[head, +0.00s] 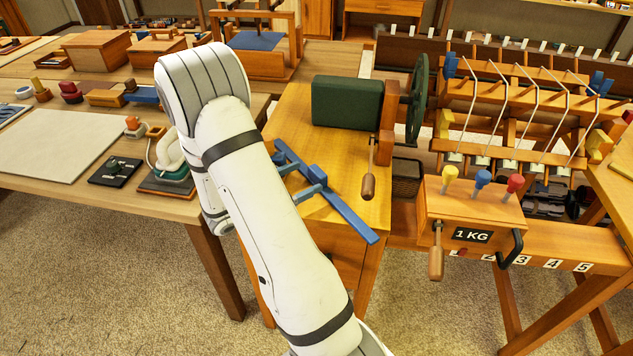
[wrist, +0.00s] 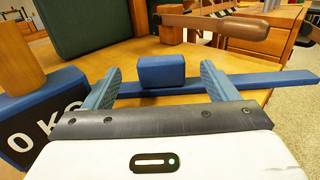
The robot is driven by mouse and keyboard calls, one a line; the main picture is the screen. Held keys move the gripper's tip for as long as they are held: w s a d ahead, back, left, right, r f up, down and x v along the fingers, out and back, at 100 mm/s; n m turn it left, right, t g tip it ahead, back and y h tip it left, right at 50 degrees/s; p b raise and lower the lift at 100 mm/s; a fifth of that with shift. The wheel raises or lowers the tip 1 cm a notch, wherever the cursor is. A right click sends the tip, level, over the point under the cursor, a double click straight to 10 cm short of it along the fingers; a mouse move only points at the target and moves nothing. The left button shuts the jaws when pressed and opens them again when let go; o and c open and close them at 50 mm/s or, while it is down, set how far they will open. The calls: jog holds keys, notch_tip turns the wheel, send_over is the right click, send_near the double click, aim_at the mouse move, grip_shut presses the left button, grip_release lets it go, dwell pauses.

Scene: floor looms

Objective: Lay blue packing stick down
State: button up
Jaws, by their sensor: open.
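The blue packing stick (head: 352,218) is a long flat bar with a raised block at its middle. It lies flat on the wooden bench top (head: 300,100). In the wrist view the bar (wrist: 265,82) runs across the picture, with its block (wrist: 162,71) standing up. My gripper (wrist: 161,68) is open, with one blue-grey finger on each side of the block and a gap at both sides.
A dark green box (head: 347,102) stands behind the stick, beside a crank with a brown handle (head: 369,187). In the wrist view a dark blue weight (wrist: 40,115) is close at the left. A 1 KG box (head: 470,215) with coloured knobs is at the right.

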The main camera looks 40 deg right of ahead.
jog(key=d, duration=0.7)
jog(key=shift+s, duration=0.3)
